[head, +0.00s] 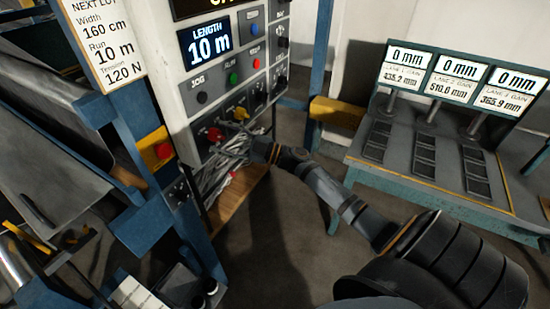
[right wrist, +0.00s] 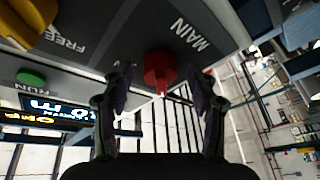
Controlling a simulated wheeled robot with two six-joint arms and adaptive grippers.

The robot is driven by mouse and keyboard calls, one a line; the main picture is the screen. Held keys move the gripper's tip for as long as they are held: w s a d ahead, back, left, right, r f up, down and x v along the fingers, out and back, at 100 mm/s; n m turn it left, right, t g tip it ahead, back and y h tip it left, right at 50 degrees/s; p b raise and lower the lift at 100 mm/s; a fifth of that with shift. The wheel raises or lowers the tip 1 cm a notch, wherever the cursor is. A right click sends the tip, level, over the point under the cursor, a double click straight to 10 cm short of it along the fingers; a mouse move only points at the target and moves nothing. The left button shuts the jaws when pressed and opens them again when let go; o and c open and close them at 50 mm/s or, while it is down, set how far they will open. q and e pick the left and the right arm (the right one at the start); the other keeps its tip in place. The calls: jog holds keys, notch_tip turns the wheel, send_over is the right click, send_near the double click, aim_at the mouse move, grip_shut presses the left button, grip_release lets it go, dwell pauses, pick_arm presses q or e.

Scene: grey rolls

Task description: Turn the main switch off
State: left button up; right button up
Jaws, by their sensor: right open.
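The main switch is a red knob (right wrist: 158,72) beside the word MAIN on a dark panel in the right wrist view. In the head view the red knob (head: 215,134) sits low on the control cabinet (head: 188,97), left of a yellow knob (head: 240,113). My right gripper (right wrist: 163,84) is open, with one finger on each side of the red knob in the wrist picture. No contact shows, and I cannot tell the exact depth gap. In the head view my right gripper (head: 228,149) is just below the red knob. My left gripper is not in view.
The yellow knob also shows in the right wrist view (right wrist: 30,22), near the word FREE. A green button (head: 233,78) and a LENGTH display (head: 208,47) are above. A blue post (head: 165,195) stands left of the cabinet. A console (head: 440,130) with several screens stands right.

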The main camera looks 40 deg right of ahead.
aim_at(218, 139)
jog(key=m+t, duration=0.1)
jog(key=m, duration=0.1)
jog(key=m+h, duration=0.1)
jog(key=m, duration=0.1)
jog(key=shift+a+t, duration=0.15)
jog(key=shift+t, duration=0.25)
jog(key=s+m+t, duration=0.1)
jog(key=m, duration=0.1)
jog(key=f+m+h, duration=0.1)
jog(key=m, duration=0.1)
jog(key=s+m+t+h, duration=0.1)
jog(key=m, duration=0.2)
jog(key=shift+s+d+f+t, duration=0.3)
jog(key=shift+f, duration=0.05)
jog(key=d+v, duration=0.1)
jog(key=v, duration=0.7)
jog(key=d+f+m+g+h, duration=0.1)
jog(key=d+f+h, duration=0.3)
jog(key=f, duration=0.7)
jog(key=d+f+m+g+h+b, duration=0.1)
jog(key=d+f+m+g+h, duration=0.1)
jog(key=f, duration=0.9)
jog(key=shift+d+m+h+b, duration=0.3)
jog(key=shift+d+m+h, duration=0.3)
jog(key=shift+d+h, duration=0.8)
jog(key=shift+s+a+f, duration=0.1)
jog(key=shift+a+f, duration=0.05)
jog(key=shift+a, duration=0.1)
